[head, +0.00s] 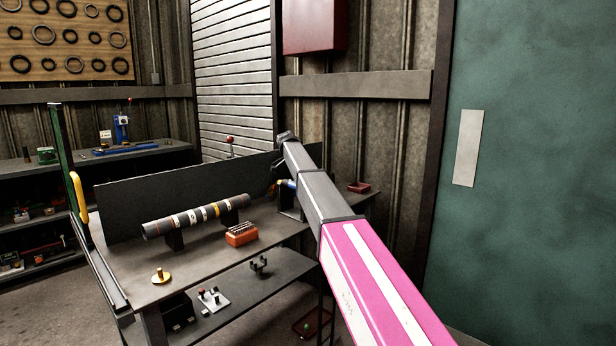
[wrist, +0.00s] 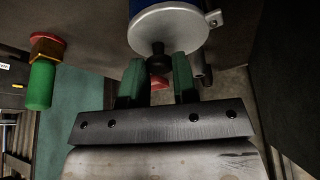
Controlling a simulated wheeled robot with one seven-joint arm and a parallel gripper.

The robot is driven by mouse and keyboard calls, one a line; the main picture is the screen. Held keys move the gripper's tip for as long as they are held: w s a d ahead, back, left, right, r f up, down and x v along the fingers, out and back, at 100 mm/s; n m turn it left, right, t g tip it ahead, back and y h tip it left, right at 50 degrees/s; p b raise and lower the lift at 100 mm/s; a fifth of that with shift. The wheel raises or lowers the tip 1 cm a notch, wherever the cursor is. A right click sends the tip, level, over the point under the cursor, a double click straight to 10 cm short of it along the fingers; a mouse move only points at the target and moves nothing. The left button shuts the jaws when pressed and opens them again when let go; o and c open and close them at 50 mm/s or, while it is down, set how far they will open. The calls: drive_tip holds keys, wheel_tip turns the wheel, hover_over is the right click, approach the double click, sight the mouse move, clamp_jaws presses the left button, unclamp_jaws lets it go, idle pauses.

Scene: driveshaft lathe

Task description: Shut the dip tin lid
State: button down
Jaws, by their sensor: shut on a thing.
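The dip tin shows in the wrist view as a blue body (wrist: 134,8), mostly hidden behind its round grey lid (wrist: 170,30). A small lug stands out at the lid's right edge, and a black knob (wrist: 157,50) at its lower edge. My gripper (wrist: 158,72) has its green fingers on either side of the knob and is shut on it. The lid covers most of the tin in this view, and I cannot tell whether it sits flush. In the head view my arm hides the gripper; a small blue patch (head: 288,184) beside the arm may be the tin.
A green-handled tool (wrist: 42,80) with a brass and red end is at the wrist view's left. On the bench (head: 130,262) are a striped shaft (head: 197,216) on supports, an orange box (head: 241,234) and a brass piece (head: 161,276). A small red tray (head: 359,187) lies right of my arm.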

drive_tip(key=shift+s+a+m, duration=0.1)
drive_tip(key=shift+a+m, duration=0.05)
drive_tip(key=shift+m, duration=0.25)
drive_tip(key=c, duration=0.9)
unclamp_jaws()
drive_tip(key=v, duration=1)
drive_tip(key=shift+a+r, duration=0.15)
drive_tip(key=shift+r, duration=0.25)
drive_tip(key=shift+s, duration=0.1)
